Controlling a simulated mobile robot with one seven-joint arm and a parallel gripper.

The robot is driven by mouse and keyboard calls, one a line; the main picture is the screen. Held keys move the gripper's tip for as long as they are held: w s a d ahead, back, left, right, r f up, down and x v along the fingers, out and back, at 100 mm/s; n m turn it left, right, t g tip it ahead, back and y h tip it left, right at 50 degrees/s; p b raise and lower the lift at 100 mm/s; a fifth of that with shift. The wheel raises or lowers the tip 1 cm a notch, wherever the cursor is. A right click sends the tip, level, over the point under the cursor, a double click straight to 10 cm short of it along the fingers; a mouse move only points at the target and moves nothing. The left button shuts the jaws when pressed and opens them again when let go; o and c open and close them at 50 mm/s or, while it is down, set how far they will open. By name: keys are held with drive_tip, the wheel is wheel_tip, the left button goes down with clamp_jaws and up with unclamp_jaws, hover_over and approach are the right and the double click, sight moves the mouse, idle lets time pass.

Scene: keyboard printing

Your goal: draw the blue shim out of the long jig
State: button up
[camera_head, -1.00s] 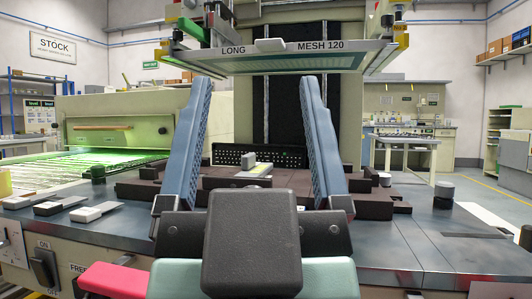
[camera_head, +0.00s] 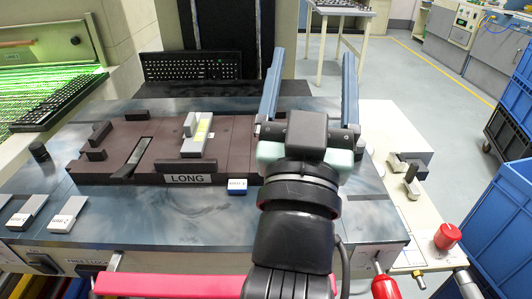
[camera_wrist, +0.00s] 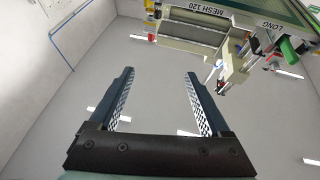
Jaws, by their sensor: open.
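The long jig (camera_head: 230,151) is a dark brown block on the bench in the head view, with a LONG label (camera_head: 187,179) on its front. The blue shim (camera_head: 237,187) shows as a small blue tab with a white lettered top at the jig's front edge, right of the label. Any part of it inside the jig is hidden. My gripper (camera_head: 312,52) is open and empty, its two blue fingers pointing up and away. It appears right of the shim and partly covers the jig's right end. The wrist view shows the open fingers (camera_wrist: 160,73) against the room, without the shim.
A grey and white block with a yellow mark (camera_head: 198,138) stands on the jig. Two loose pale blocks (camera_head: 67,214) lie at the bench's front left. A black keyboard (camera_head: 192,66) lies behind the jig. A red knob (camera_head: 447,236) stands at the right. Bare bench lies before the jig.

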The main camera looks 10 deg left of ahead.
wheel_tip(320, 180, down, 2)
drive_tip(key=w+a+g+p, duration=0.2)
drive_tip(key=p, duration=0.3)
drive_tip(key=n+g+y+p, duration=0.2)
drive_tip(key=g+p, duration=0.4)
drive_tip(key=p, duration=0.9)
hover_over(234, 230)
drive_tip(key=d, duration=0.2)
wheel_tip(234, 230, down, 12)
drive_tip(key=r, duration=0.1)
drive_tip(key=s+f+g+p, duration=0.2)
drive_tip(key=s+f+p, duration=0.3)
drive_tip(key=f, duration=0.1)
drive_tip(key=x, duration=1.2)
drive_tip(key=shift+w+a+b, duration=0.25)
drive_tip(key=shift+a+b, duration=0.05)
drive_tip(key=shift+a, duration=0.1)
clamp_jaws()
drive_tip(key=shift+s+d+p, duration=0.3)
drive_tip(key=shift+s+p, duration=0.1)
drive_tip(key=shift+s, duration=0.65)
drive_tip(key=shift+s+d+p, duration=0.3)
drive_tip(key=shift+s+p, duration=0.05)
drive_tip(key=shift+s, duration=0.7)
drive_tip(key=shift+s+d+p, duration=0.3)
drive_tip(key=shift+s+p, duration=0.1)
drive_tip(key=shift+s, duration=0.65)
